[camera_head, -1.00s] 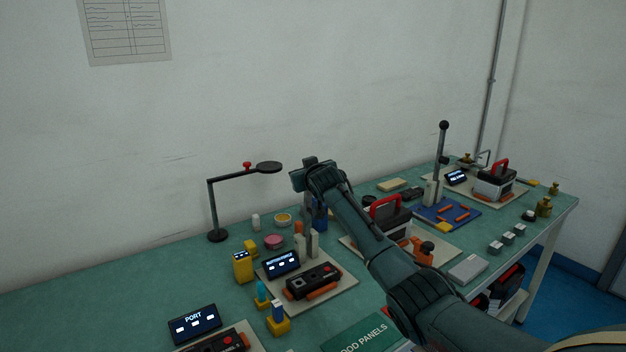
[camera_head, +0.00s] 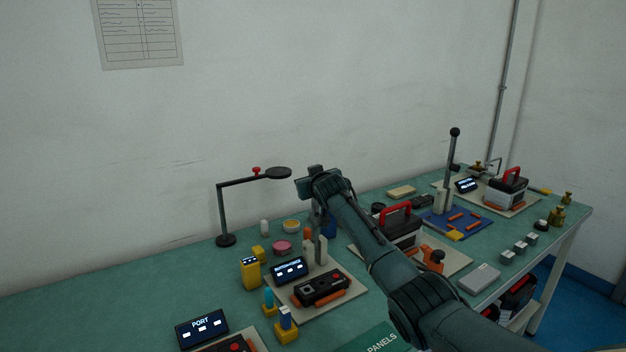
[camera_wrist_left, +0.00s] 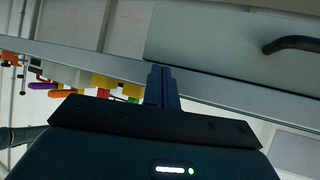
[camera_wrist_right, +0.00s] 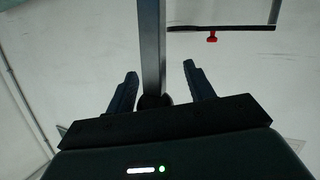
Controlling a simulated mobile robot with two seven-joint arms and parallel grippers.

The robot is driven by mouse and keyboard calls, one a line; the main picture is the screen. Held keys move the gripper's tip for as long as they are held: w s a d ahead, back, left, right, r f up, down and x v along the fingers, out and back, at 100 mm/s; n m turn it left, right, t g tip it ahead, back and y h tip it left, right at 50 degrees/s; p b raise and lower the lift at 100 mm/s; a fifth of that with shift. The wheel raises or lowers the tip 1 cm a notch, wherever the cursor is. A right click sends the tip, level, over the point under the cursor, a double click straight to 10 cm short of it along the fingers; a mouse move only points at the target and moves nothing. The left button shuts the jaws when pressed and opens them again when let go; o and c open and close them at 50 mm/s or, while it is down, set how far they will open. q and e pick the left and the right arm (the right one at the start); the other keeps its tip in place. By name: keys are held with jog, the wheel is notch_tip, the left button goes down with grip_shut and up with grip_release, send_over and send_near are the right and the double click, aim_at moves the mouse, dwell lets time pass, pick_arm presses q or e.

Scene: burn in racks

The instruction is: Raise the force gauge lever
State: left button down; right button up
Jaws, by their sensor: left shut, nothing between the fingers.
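My right arm reaches in from the lower right of the head view. Its gripper (camera_head: 312,180) is above the near station with white posts (camera_head: 314,250). In the right wrist view the gripper (camera_wrist_right: 163,85) is open, with a grey lever bar (camera_wrist_right: 151,40) and its dark round knob (camera_wrist_right: 153,101) between the fingers; gaps show at both sides. In the head view, the arm mostly hides this lever. A second lever with a black ball (camera_head: 455,132) stands upright on a blue plate (camera_head: 470,222). My left gripper (camera_wrist_left: 162,85) is shut and empty, seen only in its wrist view.
A black stand with an arm and disc (camera_head: 222,215) stands left of my gripper. A small display (camera_head: 290,270), a black box with a red button (camera_head: 322,287) and a red-handled case (camera_head: 403,235) crowd the bench. The bench's left end (camera_head: 90,310) is clear.

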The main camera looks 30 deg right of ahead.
jog(key=shift+s+d+r, duration=0.1)
jog(key=shift+s+r, duration=0.05)
jog(key=shift+r, duration=0.05)
jog(key=shift+s+r, duration=0.15)
jog(key=shift+s, duration=0.35)
jog(key=v, duration=1.2)
jog(key=shift+a+b, duration=0.3)
jog(key=shift+b, duration=0.05)
jog(key=shift+f, duration=0.2)
